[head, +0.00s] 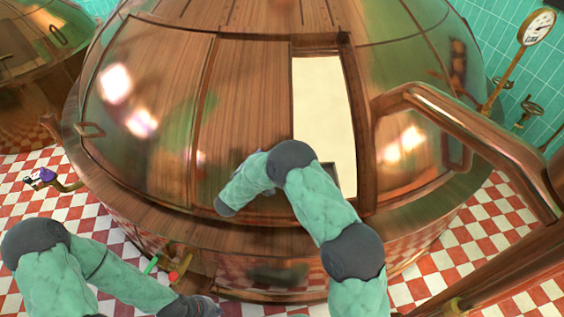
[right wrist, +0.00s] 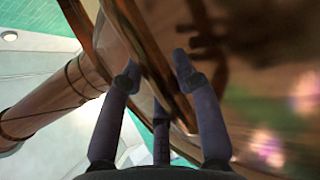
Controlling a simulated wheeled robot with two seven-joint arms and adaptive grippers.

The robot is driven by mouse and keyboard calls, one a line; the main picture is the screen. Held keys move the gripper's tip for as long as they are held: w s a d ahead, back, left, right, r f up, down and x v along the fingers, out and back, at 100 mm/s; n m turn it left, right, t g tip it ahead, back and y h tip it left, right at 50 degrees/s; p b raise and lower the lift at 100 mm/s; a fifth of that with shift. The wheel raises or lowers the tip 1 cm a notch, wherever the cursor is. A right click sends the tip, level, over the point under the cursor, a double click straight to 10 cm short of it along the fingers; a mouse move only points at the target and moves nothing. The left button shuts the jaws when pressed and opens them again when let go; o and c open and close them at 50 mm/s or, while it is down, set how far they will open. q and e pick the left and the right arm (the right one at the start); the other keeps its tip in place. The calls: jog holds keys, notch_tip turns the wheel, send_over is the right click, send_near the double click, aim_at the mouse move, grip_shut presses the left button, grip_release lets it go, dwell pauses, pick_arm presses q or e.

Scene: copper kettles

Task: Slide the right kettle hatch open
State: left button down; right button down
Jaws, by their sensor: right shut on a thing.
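The large copper kettle (head: 245,90) fills the middle of the head view. A tall opening (head: 322,110) in its front shows a pale cream interior. A curved shiny panel (head: 410,130) with a loop handle (head: 457,150) lies right of the opening; I cannot tell which panel is the hatch. In the right wrist view my right gripper (right wrist: 157,72) is closed around a thin copper bar (right wrist: 142,45), apparently a handle, beside a reflective copper surface.
A thick copper pipe (head: 490,145) bends across the right side, close to the kettle. A gauge (head: 538,27) and valves stand at the upper right. Another kettle (head: 35,60) is at the upper left. The checkered floor (head: 45,200) is mostly free at left.

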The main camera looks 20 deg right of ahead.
aim_at(237, 159)
jog(key=shift+m, duration=0.4)
jog(key=w+a, duration=0.1)
jog(key=a, duration=0.1)
jog(key=w+a, duration=0.1)
jog(key=a, duration=0.2)
jog(key=w+a, duration=0.1)
jog(key=a, duration=0.1)
jog(key=shift+w+a+r, duration=0.2)
jog(key=shift+w+a, duration=0.05)
jog(key=shift+w, duration=0.05)
jog(key=shift+a+f+g, duration=0.15)
jog(key=shift+a+g, duration=0.2)
jog(key=shift+g, duration=0.05)
pick_arm(q)
jog(key=shift+w+d+f, duration=0.2)
jog(key=shift+w+f, duration=0.15)
jog(key=shift+w, duration=0.15)
pick_arm(e)
jog(key=shift+f, duration=0.1)
jog(key=c, duration=1.3)
grip_release()
jog(key=o, duration=0.4)
jog(key=shift+s+a, duration=0.1)
jog(key=shift+s, duration=0.2)
pick_arm(q)
jog(key=shift+s+a, duration=0.15)
jog(key=shift+s, duration=0.15)
pick_arm(e)
jog(key=v, duration=1.2)
jog(key=shift+s, duration=0.15)
